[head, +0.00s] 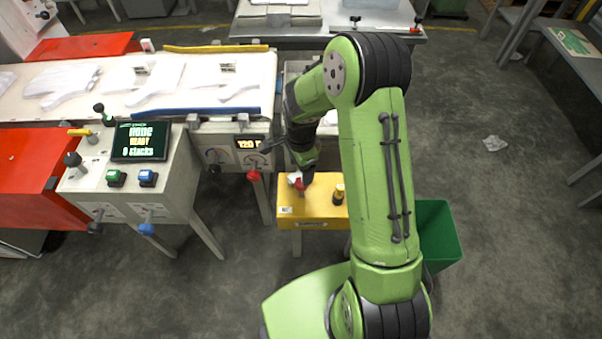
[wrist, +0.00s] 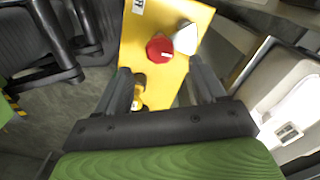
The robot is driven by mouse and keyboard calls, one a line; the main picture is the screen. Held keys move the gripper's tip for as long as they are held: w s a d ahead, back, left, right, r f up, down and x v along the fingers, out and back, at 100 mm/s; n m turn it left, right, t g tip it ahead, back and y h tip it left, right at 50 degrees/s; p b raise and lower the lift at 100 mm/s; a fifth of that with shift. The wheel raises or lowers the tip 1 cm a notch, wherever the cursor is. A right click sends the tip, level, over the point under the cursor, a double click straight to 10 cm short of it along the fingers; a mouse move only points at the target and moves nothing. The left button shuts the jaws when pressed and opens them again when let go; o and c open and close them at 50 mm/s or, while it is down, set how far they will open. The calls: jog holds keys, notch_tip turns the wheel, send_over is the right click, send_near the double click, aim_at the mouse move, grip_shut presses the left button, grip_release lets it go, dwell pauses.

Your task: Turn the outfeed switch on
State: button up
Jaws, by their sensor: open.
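A yellow box (head: 318,218) stands below my arm in the head view, and its top fills the middle of the wrist view (wrist: 140,35). It carries a red knob (wrist: 159,48) with a white piece (wrist: 186,39) beside it. A black and yellow knob (head: 338,195) sits at the box's right in the head view; it is partly hidden between my fingers in the wrist view (wrist: 139,92). My gripper (wrist: 160,68) is open and empty over the box, its fingertips either side of the red knob's near edge. I cannot read which control is the outfeed switch.
A control stand (head: 135,190) with a screen, green and blue buttons and levers is at the left. A conveyor (head: 200,85) with white gloves lies behind it. A red-handled control (head: 254,176) hangs left of the yellow box. A green bin (head: 437,232) stands at its right.

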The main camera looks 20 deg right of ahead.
notch_tip(320, 180, up, 9)
jog(key=p, duration=0.2)
jog(key=shift+r, duration=0.15)
jog(key=s+r+n+t+p, duration=0.15)
jog(key=s+r+n, duration=0.3)
jog(key=r, duration=0.55)
jog(key=s+r+n+t+p, duration=0.1)
jog(key=s+r+n+p, duration=0.3)
jog(key=r, duration=0.5)
jog(key=s+r+n+t+p, duration=0.3)
jog(key=s+r+n, duration=0.5)
jog(key=s, duration=0.6)
jog(key=shift+r, duration=0.15)
jog(key=shift+s, duration=0.15)
